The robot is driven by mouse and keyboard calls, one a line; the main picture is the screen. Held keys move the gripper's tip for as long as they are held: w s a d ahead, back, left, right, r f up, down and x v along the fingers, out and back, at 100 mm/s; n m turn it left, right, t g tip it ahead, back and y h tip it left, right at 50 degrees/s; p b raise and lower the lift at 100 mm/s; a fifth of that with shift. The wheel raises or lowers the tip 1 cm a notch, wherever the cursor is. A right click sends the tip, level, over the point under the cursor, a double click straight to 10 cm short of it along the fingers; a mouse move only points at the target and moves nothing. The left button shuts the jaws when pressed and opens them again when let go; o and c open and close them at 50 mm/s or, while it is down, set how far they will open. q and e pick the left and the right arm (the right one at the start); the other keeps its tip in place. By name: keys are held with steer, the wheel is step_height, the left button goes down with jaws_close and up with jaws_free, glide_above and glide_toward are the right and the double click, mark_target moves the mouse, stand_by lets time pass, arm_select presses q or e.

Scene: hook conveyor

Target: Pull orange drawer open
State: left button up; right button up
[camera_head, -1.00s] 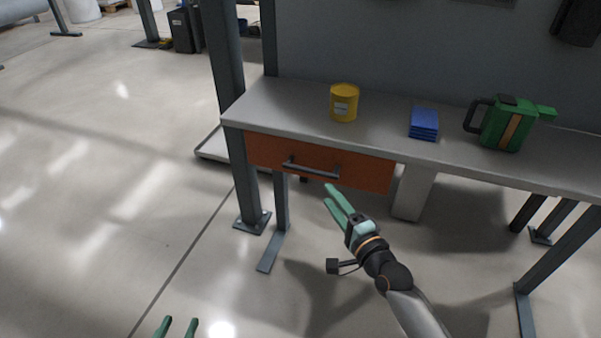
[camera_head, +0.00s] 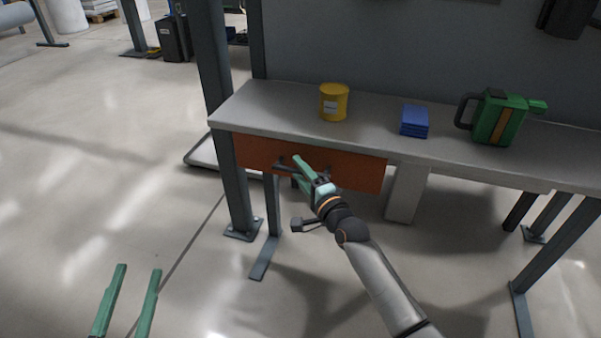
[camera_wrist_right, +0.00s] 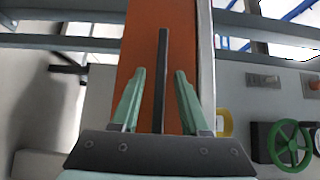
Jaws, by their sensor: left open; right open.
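The orange drawer (camera_head: 358,171) sits shut under the grey tabletop, with a dark bar handle (camera_head: 283,168) on its front. The drawer front (camera_wrist_right: 187,50) and the handle (camera_wrist_right: 163,75) also show in the right wrist view. My right gripper (camera_head: 297,168) is open at the handle, partly hiding it in the head view. In the right wrist view, the handle bar lies between the two green fingers (camera_wrist_right: 160,95), with a gap visible on each side. My left gripper (camera_head: 138,270) is open and empty, low at the left over the floor.
On the tabletop (camera_head: 270,108) stand a yellow can (camera_head: 334,102), a stack of blue items (camera_head: 414,121) and a green canister (camera_head: 497,117). A dark table leg (camera_head: 227,175) stands left of the drawer. The floor in front is clear.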

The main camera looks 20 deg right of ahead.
jaws_close()
stand_by(0.3)
stand_by(1.1)
